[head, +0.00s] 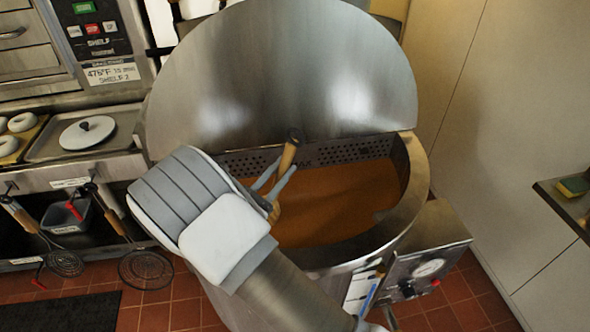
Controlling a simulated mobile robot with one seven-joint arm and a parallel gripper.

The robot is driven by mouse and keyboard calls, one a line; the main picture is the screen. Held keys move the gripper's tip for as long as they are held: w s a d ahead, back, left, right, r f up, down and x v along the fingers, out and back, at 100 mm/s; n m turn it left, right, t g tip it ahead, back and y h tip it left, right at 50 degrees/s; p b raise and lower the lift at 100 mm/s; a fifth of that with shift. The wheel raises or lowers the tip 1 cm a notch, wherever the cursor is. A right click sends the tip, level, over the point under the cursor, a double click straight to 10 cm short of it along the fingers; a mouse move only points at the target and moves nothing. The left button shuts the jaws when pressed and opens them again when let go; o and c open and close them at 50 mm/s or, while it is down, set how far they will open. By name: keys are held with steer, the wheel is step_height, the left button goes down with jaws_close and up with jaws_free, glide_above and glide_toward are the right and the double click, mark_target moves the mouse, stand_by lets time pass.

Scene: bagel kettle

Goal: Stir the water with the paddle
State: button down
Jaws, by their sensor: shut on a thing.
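A large steel kettle (415,190) stands in the middle of the head view with its round lid (300,60) raised behind it. Brown-orange water (340,205) fills its lower part. My gripper (279,182) is over the left part of the kettle opening, shut on the wooden handle of the paddle (289,152). The handle slants, its top end standing above the fingers. The paddle's lower part is mostly hidden behind my gripper and arm, so I cannot tell how deep it reaches into the water.
A perforated strip (350,152) runs along the kettle's back inside wall. A control box with a gauge (430,268) is at the front right. Skimmers (145,268) hang at left below a counter with a tray (65,150) and white lid. A shelf with a sponge (573,186) juts in at right.

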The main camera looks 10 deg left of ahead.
steer(key=w+d+p, duration=0.1)
steer(key=w+d, duration=0.1)
steer(key=d, duration=1.1)
steer(key=w+d+p, duration=0.1)
steer(key=w+d, duration=0.1)
steer(key=d, duration=1.1)
steer(key=w+a+r+p, duration=0.1)
steer(key=r+p, duration=0.5)
steer(key=r, duration=0.8)
steer(key=w+a+r+p, duration=0.1)
steer(key=r+p, duration=0.5)
steer(key=r, duration=0.8)
steer(key=shift+a+r, duration=0.35)
steer(key=shift+a, duration=0.5)
